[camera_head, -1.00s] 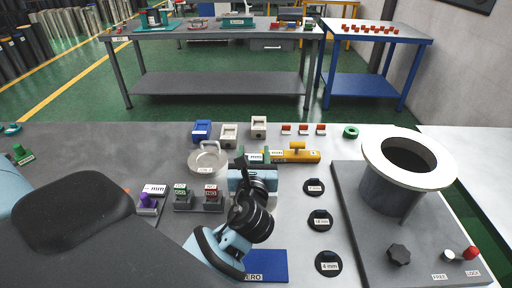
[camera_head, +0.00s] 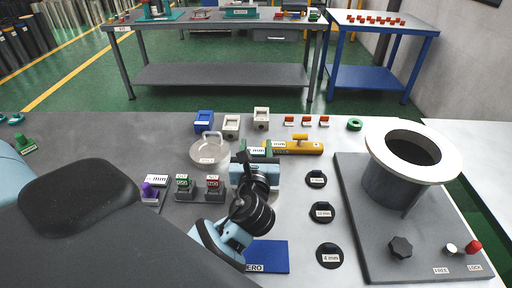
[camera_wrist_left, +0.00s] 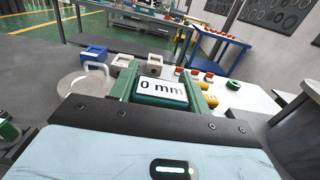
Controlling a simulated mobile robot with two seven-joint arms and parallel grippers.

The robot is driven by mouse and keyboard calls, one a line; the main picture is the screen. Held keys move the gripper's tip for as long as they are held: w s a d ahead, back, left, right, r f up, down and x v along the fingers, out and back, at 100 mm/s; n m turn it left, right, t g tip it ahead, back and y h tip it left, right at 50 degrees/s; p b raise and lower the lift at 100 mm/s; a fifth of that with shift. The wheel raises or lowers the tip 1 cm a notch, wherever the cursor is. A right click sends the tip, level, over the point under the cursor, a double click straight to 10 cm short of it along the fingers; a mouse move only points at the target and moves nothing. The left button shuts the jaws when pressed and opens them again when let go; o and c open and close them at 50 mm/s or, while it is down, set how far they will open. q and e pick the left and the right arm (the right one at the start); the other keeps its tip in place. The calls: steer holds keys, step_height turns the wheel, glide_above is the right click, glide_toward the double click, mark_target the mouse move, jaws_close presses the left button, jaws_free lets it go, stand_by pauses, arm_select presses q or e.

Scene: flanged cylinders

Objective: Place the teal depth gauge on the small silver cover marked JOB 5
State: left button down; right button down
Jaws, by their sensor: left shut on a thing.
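The teal depth gauge (camera_wrist_left: 162,88) is between the fingers of my left gripper (camera_wrist_left: 164,98) in the left wrist view, its white display reading 0 mm. In the head view my left gripper (camera_head: 256,158) is shut on the gauge above the bench; the gauge is mostly hidden there by the fingers and wrist. A small round silver cover (camera_head: 209,149) with a loop handle lies just left of the gripper; its label is too small to read. The cover also shows at the left in the wrist view (camera_wrist_left: 86,84). My right gripper is not in view.
A yellow tool (camera_head: 302,146) lies just beyond the gripper. Blue (camera_head: 204,121) and beige blocks stand behind the cover. Black discs (camera_head: 322,212) and a flanged cylinder on a grey plate (camera_head: 375,250) are to the right. A blue mat (camera_head: 268,256) lies in front.

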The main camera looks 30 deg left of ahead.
arm_select(q)
steer(key=shift+f, duration=0.55)
steer(key=c, duration=0.6)
jaws_free()
steer(key=shift+b+v, duration=0.35)
steer(key=shift+v, duration=3.6)
